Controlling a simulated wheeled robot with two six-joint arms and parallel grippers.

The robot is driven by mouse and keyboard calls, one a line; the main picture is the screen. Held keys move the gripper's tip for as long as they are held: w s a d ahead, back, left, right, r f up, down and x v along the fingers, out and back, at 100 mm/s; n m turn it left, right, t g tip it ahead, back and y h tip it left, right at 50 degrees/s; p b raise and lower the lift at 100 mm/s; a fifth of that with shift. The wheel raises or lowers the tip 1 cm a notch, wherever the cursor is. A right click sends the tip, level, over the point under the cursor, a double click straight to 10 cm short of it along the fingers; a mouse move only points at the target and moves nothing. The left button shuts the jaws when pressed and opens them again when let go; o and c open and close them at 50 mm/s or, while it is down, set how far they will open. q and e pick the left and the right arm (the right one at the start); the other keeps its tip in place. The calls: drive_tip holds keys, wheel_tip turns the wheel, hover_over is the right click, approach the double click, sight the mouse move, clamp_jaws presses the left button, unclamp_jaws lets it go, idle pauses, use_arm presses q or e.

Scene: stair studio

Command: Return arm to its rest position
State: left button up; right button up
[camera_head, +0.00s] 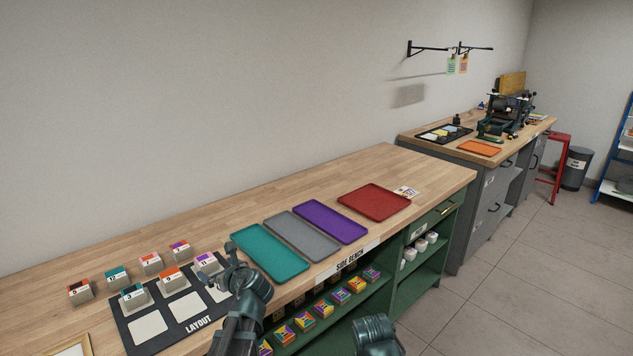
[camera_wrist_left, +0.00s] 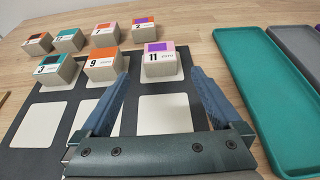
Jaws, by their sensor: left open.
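My left gripper (camera_head: 232,252) is open and empty above the back right part of the dark layout board (camera_head: 150,340). In the left wrist view its two blue fingers (camera_wrist_left: 160,78) are spread apart, and the block numbered 11 (camera_wrist_left: 158,67) shows just beyond their tips. Blocks numbered 3 (camera_head: 133,298), 9 (camera_head: 172,282) and 11 (camera_head: 206,266) stand along the board's back row. Its front white squares (camera_head: 148,326) are bare. Only a dark part of my right arm shows at the bottom of the head view; its gripper is out of sight.
Several more numbered blocks (camera_head: 150,264) stand on the wooden bench behind the board. Teal (camera_head: 268,255), grey (camera_head: 302,236), purple (camera_head: 330,222) and red (camera_head: 373,202) trays lie to the right. The green shelf (camera_head: 420,268) below holds colourful boxes and white cups.

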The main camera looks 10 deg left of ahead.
sight(210, 264)
use_arm(q)
drive_tip(key=b+x, duration=0.3)
drive_tip(key=x, duration=0.6)
drive_tip(key=shift+w+a+f, duration=0.1)
drive_tip(key=shift+w+f, duration=0.05)
drive_tip(key=shift+f, duration=0.15)
